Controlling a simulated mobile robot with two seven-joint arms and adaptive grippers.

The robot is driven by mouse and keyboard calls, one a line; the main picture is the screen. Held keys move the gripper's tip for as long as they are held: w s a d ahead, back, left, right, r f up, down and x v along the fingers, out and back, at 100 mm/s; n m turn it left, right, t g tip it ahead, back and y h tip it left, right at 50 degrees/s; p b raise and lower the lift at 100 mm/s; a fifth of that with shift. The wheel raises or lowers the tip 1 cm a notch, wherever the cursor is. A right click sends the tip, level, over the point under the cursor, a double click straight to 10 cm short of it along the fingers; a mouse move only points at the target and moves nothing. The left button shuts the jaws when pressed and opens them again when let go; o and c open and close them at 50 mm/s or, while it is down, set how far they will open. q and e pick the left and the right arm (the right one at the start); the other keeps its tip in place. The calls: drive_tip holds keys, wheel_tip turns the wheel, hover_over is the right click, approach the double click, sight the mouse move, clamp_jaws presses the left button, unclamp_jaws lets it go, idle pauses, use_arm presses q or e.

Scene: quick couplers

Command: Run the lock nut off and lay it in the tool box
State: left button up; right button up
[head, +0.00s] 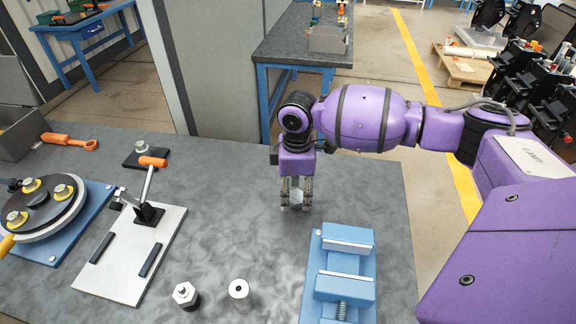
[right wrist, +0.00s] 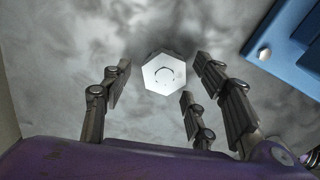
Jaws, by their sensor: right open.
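My right gripper (head: 297,205) points down over the middle of the bench, its fingers open around or just above a grey hex-topped piece (head: 296,197). In the right wrist view the pale hex face (right wrist: 164,76) lies between and beyond the spread fingers (right wrist: 160,100), with a visible gap on each side. I cannot tell whether this piece is the lock nut or what lies under it. A small silvery nut-like part (head: 141,147) sits on a black plate at the back left. An open grey box (head: 18,140), possibly the tool box, stands at the left edge. My left gripper does not show.
A blue vise (head: 341,285) stands right of the gripper. A hex-topped fitting (head: 185,294) and a pale cylinder (head: 239,291) stand at the front. A toggle clamp on a white plate (head: 120,262), a round flange fixture (head: 40,212) and an orange wrench (head: 70,141) occupy the left.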

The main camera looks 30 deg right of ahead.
drive_tip(key=shift+f, duration=0.3)
